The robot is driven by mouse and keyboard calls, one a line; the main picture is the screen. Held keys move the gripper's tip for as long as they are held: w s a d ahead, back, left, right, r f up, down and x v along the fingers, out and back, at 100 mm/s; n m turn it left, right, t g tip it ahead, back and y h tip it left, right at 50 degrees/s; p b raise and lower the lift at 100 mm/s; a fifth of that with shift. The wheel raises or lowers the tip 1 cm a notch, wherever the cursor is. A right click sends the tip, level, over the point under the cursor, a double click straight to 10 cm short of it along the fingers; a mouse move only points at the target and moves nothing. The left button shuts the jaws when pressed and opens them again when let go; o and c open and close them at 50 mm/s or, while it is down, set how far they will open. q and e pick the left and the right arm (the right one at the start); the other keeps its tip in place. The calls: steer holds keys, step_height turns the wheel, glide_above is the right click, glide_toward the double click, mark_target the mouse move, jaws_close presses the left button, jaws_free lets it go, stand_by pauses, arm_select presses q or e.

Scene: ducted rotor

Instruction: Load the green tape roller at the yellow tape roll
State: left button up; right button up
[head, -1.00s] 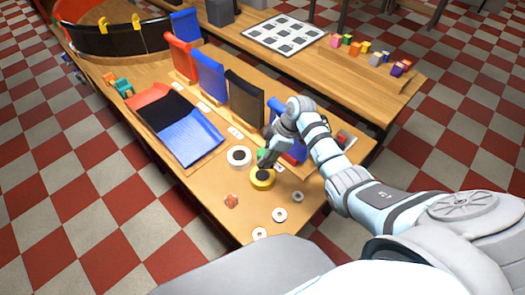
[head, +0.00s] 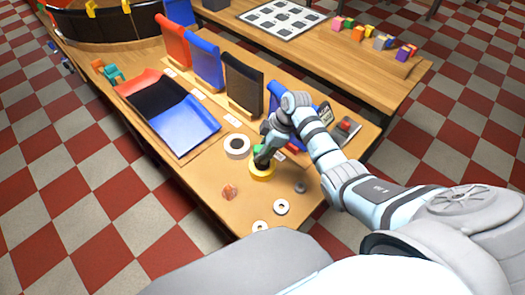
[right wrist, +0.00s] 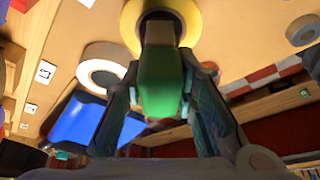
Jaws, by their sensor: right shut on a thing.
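My right gripper (head: 262,160) is shut on the green tape roller. The roller's green body (right wrist: 163,85) shows between the fingers in the right wrist view, with a dark grey end beyond it; a bit of green (head: 258,149) also shows in the head view. The yellow tape roll (head: 262,174) lies flat on the table directly at the fingertips. In the right wrist view the yellow ring (right wrist: 130,24) surrounds the roller's dark end from this angle. I cannot tell whether the roller is inside the roll's hole or just over it. My left gripper is not in view.
A white tape roll (head: 236,153) lies close beside the yellow one. Small washers (head: 281,207) and an orange-brown piece (head: 229,192) lie near the table's front. A red, black and blue tray (head: 189,137) is to the left; upright colored panels (head: 243,85) stand behind.

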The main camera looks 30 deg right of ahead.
steer(key=shift+s, duration=0.1)
steer(key=shift+f+b, duration=0.35)
steer(key=shift+f, duration=0.1)
stand_by(0.5)
stand_by(1.0)
step_height(320, 180, up, 7)
steer(key=p, duration=0.8)
steer(key=shift+r, duration=0.15)
steer(key=shift+f, duration=0.2)
